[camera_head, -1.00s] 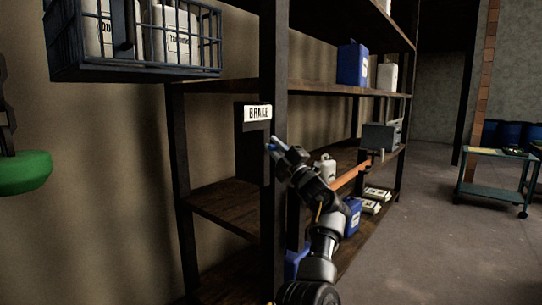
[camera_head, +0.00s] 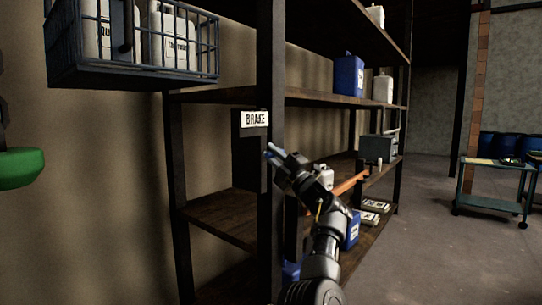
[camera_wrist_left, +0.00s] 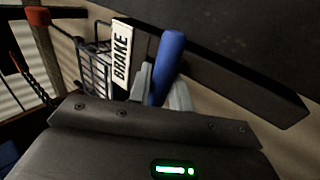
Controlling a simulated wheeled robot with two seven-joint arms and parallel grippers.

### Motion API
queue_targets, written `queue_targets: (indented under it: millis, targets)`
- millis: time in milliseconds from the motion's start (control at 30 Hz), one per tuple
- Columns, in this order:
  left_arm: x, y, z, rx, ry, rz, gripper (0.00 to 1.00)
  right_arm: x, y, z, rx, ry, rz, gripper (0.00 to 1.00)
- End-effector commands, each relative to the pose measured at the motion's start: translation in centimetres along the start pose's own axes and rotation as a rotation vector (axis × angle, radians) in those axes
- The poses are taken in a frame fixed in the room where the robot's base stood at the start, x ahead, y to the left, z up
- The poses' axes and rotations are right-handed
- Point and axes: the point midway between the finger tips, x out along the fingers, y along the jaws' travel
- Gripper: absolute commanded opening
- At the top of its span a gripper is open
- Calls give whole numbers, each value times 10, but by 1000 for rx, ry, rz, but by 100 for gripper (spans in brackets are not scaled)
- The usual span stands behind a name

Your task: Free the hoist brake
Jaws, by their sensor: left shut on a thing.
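The sign also shows in the left wrist view (camera_wrist_left: 122,58). My left gripper (camera_head: 271,156) is at the post, just below and right of the sign. It is shut on a blue handle (camera_wrist_left: 167,65), whose blue end shows small at the fingertips in the head view (camera_head: 267,153). The handle's lower part is hidden by the gripper body in the wrist view. My right gripper is not in view.
Dark shelving (camera_head: 225,217) holds blue jugs (camera_head: 348,76), white bottles and a grey box (camera_head: 378,148). A blue wire basket (camera_head: 135,75) with white containers is at the upper left. A green object (camera_head: 20,168) hangs at left. A cart (camera_head: 490,205) stands right on open floor.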

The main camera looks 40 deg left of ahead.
Motion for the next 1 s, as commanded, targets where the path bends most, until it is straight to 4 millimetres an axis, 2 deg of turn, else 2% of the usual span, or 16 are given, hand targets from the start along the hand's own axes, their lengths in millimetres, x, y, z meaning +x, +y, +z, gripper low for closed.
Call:
queue_targets:
  millis: [133,167,300,533,633,800,1000]
  targets:
    - [-3,2,4,-5,-14,2,0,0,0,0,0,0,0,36]
    - [-2,2,4,-5,-13,2,24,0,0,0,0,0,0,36]
    - [0,1,2,-3,-7,2,39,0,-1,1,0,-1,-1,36]
    - [1,1,0,-2,-2,2,39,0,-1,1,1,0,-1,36]
    - [-6,1,1,-3,-4,2,39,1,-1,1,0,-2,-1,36]
    - [-34,0,1,-4,-6,1,39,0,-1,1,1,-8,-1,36]
    - [-74,0,1,-3,-6,1,39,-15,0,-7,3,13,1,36]
